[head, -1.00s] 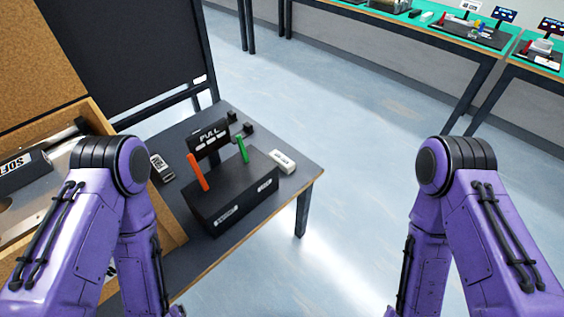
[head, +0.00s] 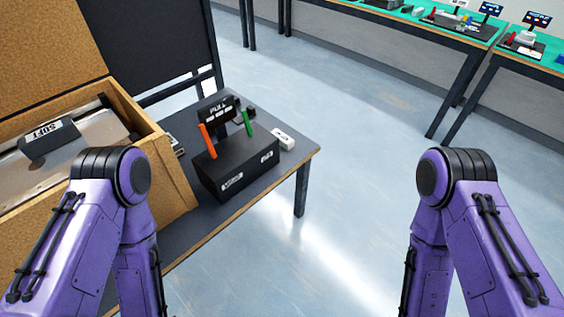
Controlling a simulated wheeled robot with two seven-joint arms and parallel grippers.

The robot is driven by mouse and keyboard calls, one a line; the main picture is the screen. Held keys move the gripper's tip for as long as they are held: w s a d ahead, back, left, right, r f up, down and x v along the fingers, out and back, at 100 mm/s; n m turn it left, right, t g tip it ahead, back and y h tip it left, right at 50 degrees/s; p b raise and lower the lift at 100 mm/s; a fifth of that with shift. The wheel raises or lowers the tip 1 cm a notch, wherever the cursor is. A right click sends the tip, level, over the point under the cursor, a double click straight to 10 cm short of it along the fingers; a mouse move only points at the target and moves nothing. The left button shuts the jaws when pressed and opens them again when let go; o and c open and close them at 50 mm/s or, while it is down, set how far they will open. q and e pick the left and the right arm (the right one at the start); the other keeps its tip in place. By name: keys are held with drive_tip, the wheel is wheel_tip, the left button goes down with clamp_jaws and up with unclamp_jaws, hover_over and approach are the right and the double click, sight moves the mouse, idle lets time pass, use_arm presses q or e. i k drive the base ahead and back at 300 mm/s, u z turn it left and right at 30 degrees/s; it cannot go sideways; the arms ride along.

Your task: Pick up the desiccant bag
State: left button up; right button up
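I cannot pick out a desiccant bag for certain. A small white item (head: 284,139) with a dark mark lies on the dark table beside the black box; it is too small to identify. At the left, a large open cork-brown box (head: 176,177) holds a grey flat thing (head: 90,150) and a dark block labelled "SOFT" (head: 47,139). Part of the box's inside is hidden by its front wall and my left arm. Both my purple arms show at the left and right, but neither gripper is in view.
A black box (head: 237,176) with an orange stick (head: 207,141), a green stick (head: 248,124) and a "PULL" sign (head: 219,108) stands on the dark table (head: 300,157). A green-topped bench (head: 440,38) with several devices is at the back right. Pale floor between is clear.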

sight(286, 142)
drive_tip(key=u, duration=0.2)
drive_tip(key=k, duration=0.4)
drive_tip(key=z, duration=1.35)
drive_tip(key=i, duration=1.45)
drive_tip(key=u, duration=0.6)
